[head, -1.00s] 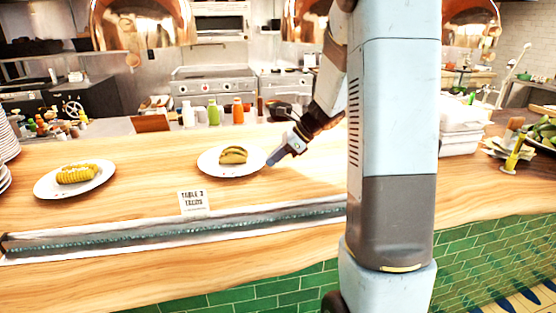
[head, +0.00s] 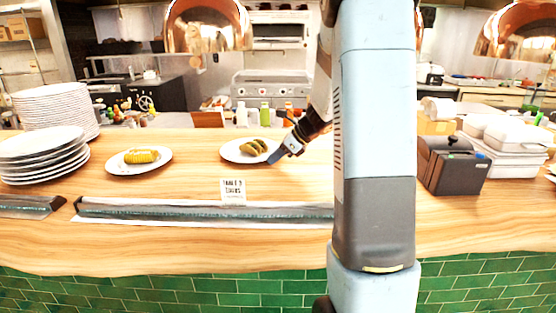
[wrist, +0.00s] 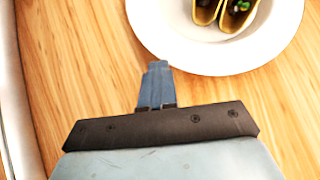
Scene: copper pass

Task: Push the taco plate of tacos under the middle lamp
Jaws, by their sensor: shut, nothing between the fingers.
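The white taco plate (head: 231,151) with green-filled tacos (head: 254,147) stands on the wooden counter in the head view. The wrist view shows part of the plate (wrist: 190,56) and the tacos (wrist: 225,12) at the top. My gripper (head: 273,160) is shut and empty, low at the plate's right front edge. In the wrist view the fingertips (wrist: 157,66) are beside the rim; I cannot tell whether they touch. A copper lamp (head: 210,28) hangs left of the plate and another (head: 515,32) far right. The middle lamp is mostly or wholly hidden behind my arm.
A plate of corn (head: 117,164) stands left of the taco plate, with plate stacks (head: 40,158) beyond it. A "Table 3 Tacos" card (head: 233,190) and a metal rail (head: 150,209) are in front. A dark box (head: 455,172) and white containers (head: 510,150) stand right.

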